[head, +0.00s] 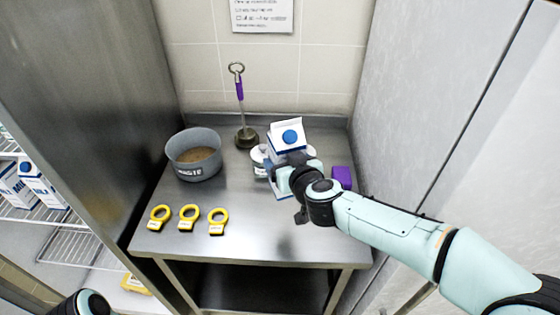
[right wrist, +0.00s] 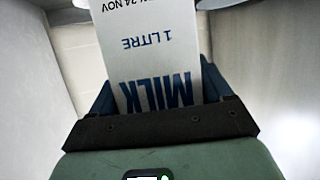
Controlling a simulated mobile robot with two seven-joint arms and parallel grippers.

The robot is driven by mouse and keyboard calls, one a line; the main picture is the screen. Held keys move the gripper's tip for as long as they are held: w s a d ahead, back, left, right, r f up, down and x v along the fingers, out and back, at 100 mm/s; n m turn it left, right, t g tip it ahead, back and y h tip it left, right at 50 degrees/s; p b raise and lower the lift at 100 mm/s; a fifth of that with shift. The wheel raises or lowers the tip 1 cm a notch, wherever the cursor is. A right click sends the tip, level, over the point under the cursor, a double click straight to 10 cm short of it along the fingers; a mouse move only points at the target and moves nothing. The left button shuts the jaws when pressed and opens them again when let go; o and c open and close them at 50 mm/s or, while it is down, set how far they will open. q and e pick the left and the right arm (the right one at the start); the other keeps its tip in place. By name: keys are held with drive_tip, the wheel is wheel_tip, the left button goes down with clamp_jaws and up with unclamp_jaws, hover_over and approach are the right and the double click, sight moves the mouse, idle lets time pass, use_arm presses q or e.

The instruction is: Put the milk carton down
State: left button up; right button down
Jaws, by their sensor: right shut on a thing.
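The milk carton (head: 287,133) is white and blue with a blue cap and a gabled top. It is upright over the right part of the steel table (head: 245,225). My right gripper (head: 287,176) is shut on it from the front right and hides part of its lower body. I cannot tell whether its base touches the table. In the right wrist view the carton (right wrist: 150,50) stands between the fingers (right wrist: 160,95), with "1 LITRE" and "MILK" printed upside down. My left gripper is out of view.
A grey "WASTE" bowl (head: 194,172) with brown contents stands at left. A purple-handled tool (head: 240,95) stands behind. Yellow rings (head: 189,217) lie front left. The front centre is clear.

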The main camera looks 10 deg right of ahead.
wheel_tip(320, 180, down, 9)
drive_tip(key=b, duration=0.7)
drive_tip(key=shift+w+f, duration=0.1)
drive_tip(key=shift+f, duration=0.05)
drive_tip(key=shift+f+b, duration=0.6)
use_arm(q)
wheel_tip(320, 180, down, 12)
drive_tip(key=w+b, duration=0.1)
drive_tip(key=b, duration=0.2)
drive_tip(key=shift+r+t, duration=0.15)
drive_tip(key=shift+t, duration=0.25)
use_arm(e)
wheel_tip(320, 180, down, 4)
drive_tip(key=shift+f, duration=0.1)
use_arm(q)
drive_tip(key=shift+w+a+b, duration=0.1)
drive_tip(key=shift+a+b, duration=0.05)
drive_tip(key=shift+b, duration=0.2)
use_arm(e)
drive_tip(key=shift+f, duration=0.2)
unclamp_jaws()
drive_tip(key=shift+f, duration=0.15)
